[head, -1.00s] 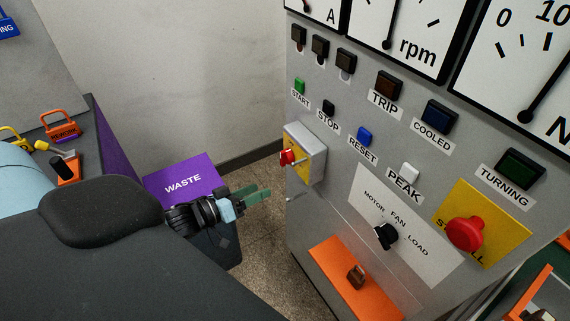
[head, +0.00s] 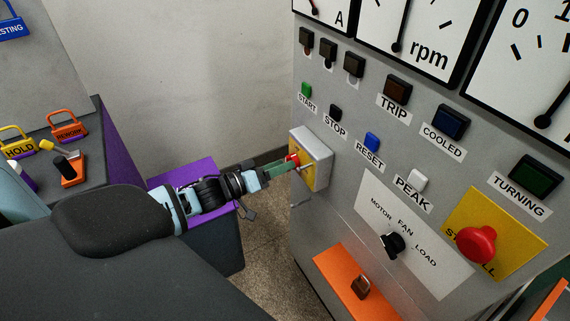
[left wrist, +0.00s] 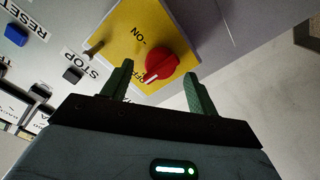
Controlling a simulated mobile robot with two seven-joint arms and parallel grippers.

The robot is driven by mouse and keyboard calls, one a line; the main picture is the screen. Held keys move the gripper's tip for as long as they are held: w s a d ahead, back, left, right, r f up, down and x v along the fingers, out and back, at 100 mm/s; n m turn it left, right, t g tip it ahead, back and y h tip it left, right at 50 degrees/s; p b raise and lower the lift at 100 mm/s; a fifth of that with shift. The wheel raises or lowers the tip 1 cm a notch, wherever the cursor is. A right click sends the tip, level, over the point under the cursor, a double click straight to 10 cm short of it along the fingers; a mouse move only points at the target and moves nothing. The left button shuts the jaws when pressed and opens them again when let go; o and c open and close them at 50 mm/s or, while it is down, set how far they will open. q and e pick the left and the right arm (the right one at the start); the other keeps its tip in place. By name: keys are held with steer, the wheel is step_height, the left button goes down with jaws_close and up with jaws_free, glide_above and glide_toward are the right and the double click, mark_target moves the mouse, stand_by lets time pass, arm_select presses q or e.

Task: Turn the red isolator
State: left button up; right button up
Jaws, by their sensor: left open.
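The red isolator (left wrist: 163,66) is a round red knob with a white pointer line on a yellow plate (left wrist: 133,38) marked ON and OFF. Its pointer lies toward the OFF lettering. In the head view the isolator (head: 293,159) sits on the grey box at the panel's left edge, partly covered by my fingers. My left gripper (left wrist: 157,85) is open, with its green fingertips on either side of the knob's near edge; I cannot tell whether they touch it. It also shows in the head view (head: 285,167). My right gripper is not in view.
A small metal peg (left wrist: 94,50) sticks out beside the knob. The START (head: 306,90), STOP (head: 335,112) and RESET (head: 372,142) buttons are close on the panel. Padlocks lie on the left bench.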

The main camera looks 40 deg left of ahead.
arm_select(q)
steer(key=shift+x, duration=1)
steer(key=c, duration=1)
